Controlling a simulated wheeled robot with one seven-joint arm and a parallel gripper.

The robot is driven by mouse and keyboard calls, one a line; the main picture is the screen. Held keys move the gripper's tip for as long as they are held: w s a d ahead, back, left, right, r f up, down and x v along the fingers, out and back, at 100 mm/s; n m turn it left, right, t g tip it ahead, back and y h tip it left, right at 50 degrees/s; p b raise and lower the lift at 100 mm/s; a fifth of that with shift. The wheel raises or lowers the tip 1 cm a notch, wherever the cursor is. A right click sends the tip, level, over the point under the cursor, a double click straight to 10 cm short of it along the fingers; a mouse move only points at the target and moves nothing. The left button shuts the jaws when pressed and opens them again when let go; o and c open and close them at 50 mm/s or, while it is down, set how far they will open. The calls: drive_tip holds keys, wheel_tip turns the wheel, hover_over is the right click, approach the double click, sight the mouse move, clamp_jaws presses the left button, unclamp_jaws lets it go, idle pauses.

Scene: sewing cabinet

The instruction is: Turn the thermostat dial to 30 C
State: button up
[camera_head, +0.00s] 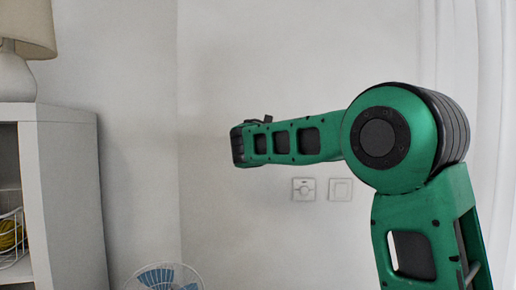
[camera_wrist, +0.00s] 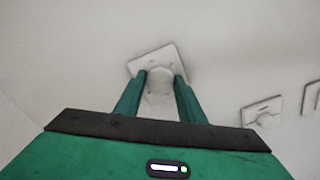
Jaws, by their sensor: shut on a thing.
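In the wrist view, the thermostat's white square plate (camera_wrist: 172,55) is on the wall, with a round white dial (camera_wrist: 160,73) at its middle. My gripper (camera_wrist: 160,76) is shut on the dial, with one green finger on each side of it. The dial's markings and the set temperature cannot be read. In the head view, my green arm reaches left to the wall; the gripped dial and my fingertips are hidden behind it.
Two more wall plates, one with a round middle (camera_head: 303,189) and one plain square (camera_head: 341,189), sit to the right and lower. A grey cabinet (camera_head: 70,200) with a lamp (camera_head: 18,75) stands at left. A blue-bladed fan (camera_head: 165,278) is at the bottom.

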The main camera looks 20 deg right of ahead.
drive_tip(key=shift+m, duration=0.3)
drive_tip(key=shift+f+m, duration=0.2)
drive_tip(key=shift+m, duration=3.6)
drive_tip(key=shift+f+m, duration=0.2)
drive_tip(key=shift+m, duration=3.6)
drive_tip(key=shift+f+m, duration=0.2)
drive_tip(key=shift+m, duration=3.6)
drive_tip(key=o, duration=1)
drive_tip(key=shift+r, duration=0.15)
